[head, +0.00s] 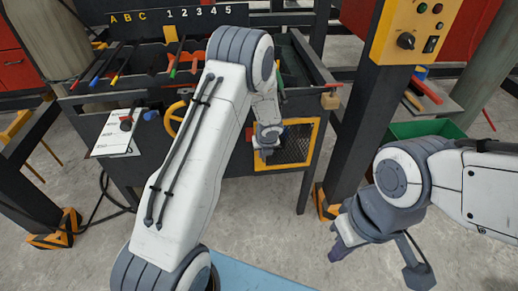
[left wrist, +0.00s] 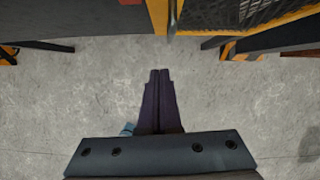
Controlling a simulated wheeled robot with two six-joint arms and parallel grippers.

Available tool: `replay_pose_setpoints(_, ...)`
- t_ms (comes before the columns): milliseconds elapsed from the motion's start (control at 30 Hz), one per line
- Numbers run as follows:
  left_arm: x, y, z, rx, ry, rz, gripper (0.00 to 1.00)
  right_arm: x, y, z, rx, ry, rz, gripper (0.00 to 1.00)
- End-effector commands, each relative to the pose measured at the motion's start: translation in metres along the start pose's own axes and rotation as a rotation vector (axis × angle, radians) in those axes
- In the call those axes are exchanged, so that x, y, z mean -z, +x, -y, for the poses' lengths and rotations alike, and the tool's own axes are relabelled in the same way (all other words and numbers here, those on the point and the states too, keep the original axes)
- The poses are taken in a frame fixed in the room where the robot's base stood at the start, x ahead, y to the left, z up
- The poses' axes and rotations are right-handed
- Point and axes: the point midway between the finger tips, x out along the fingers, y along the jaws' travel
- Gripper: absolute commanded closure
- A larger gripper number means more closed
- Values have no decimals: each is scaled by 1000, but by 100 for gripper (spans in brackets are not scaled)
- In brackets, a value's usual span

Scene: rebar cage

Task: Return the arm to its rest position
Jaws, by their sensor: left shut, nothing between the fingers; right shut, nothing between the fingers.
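My left arm rises from the bottom of the head view, bends at a grey elbow and drops to the left gripper (head: 265,152), small and partly hidden by its own wrist, in front of the yellow-framed mesh panel (head: 292,147). In the left wrist view its two dark fingers (left wrist: 158,75) lie together over bare floor, with nothing between them. My right arm comes in from the right edge. Its dark gripper (head: 338,253) is shut and empty, low over the floor, clear of the post beside it.
A dark workbench (head: 130,97) with lettered and numbered slots holds several coloured-handled tools. A black post (head: 358,130) carries a yellow control box (head: 412,35). A green bin (head: 425,130) stands behind the right arm. Concrete floor (head: 85,175) is open at left.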

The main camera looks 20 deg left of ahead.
Motion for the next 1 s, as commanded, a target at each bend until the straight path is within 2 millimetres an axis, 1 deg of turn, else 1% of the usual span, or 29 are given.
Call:
replay_pose_setpoints(33, -3, -15, -5, -2, -6, 1, 100, 0, -7, 0, 0, 0, 0, 100)
replay_pose_setpoints(200, -3, -44, -8, -4, -9, 0, 100, 1, -15, 1, 0, 0, 0, 100)
replay_pose_setpoints(333, -2, -56, -8, -4, -6, -1, 100, 1, -18, 1, 0, 0, 0, 100)
replay_pose_setpoints(567, -1, -62, -6, -4, -10, -2, 100, 1, -19, 1, 0, 0, 1, 100)
replay_pose_setpoints(667, 1, -79, -1, -4, -71, 2, 100, 1, -21, 2, 0, 0, 1, 100)
replay_pose_setpoints(767, 11, -123, 11, -3, -248, 6, 100, 1, -28, 2, 0, 0, 1, 100)
replay_pose_setpoints(800, 19, -146, 16, -3, -352, 2, 100, 2, -31, 2, 0, 0, 1, 100)
replay_pose_setpoints(833, 27, -166, 19, -4, -438, -2, 100, 2, -33, 2, 0, 0, 1, 100)
replay_pose_setpoints(867, 36, -185, 20, -6, -531, -11, 100, 2, -36, 3, 0, 0, 1, 100)
replay_pose_setpoints(900, 51, -211, 22, -10, -658, -25, 100, 2, -39, 3, 0, 0, 1, 100)
replay_pose_setpoints(967, 76, -248, 21, -21, -848, -55, 100, 2, -44, 3, 0, 0, 1, 100)
replay_pose_setpoints(1000, 93, -271, 19, -32, -973, -79, 100, 2, -47, 3, 0, 0, 1, 100)
